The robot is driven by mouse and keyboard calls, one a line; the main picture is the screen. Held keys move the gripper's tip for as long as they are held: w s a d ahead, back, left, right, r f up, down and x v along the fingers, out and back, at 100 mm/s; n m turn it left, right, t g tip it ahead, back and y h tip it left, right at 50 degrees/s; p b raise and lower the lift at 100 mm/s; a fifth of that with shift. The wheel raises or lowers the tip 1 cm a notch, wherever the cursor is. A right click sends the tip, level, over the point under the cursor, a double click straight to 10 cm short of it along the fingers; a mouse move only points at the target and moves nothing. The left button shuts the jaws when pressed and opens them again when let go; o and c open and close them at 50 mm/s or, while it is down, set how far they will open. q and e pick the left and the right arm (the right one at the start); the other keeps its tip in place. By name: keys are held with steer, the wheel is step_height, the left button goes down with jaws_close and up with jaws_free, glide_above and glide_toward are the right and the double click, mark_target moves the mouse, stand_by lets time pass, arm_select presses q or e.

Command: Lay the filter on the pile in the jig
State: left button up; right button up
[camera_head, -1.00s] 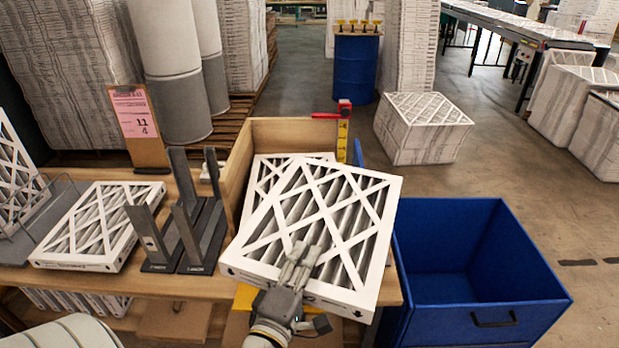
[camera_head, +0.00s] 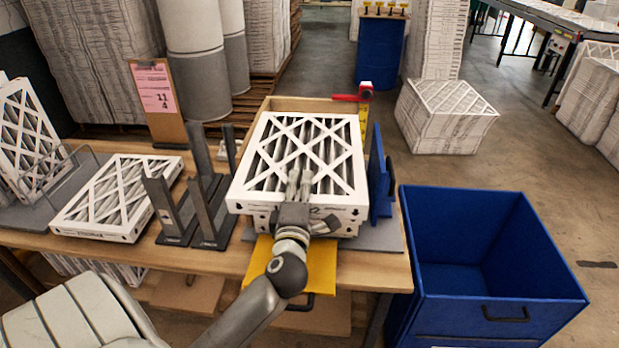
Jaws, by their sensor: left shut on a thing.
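A white-framed pleated filter (camera_head: 335,157) with a lattice face lies flat over the pile in the jig. My left gripper (camera_head: 299,178) is shut on its near edge. The pile's top filter (camera_head: 345,228) shows only as a strip under the near edge; the rest is hidden. The held filter looks nearly square with the pile, but I cannot tell whether it rests on it. The jig has a wooden back wall (camera_head: 300,104) and a blue side wall (camera_head: 380,180) on the right. My right gripper is not in view.
Another filter (camera_head: 118,197) lies on the bench at left, beside dark upright brackets (camera_head: 205,195). A filter stands in a rack (camera_head: 60,180) further left. A blue bin (camera_head: 500,318) stands right of the bench. A red-and-yellow gauge (camera_head: 364,92) rises at the jig's back right corner.

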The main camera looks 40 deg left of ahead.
arm_select(q)
step_height(320, 180, down, 10)
steer(key=b, duration=0.2)
steer(key=shift+b, duration=0.3)
steer(key=o, duration=1.2)
steer(key=shift+f, duration=0.1)
steer(key=b+v, duration=0.2)
steer(key=v, duration=1)
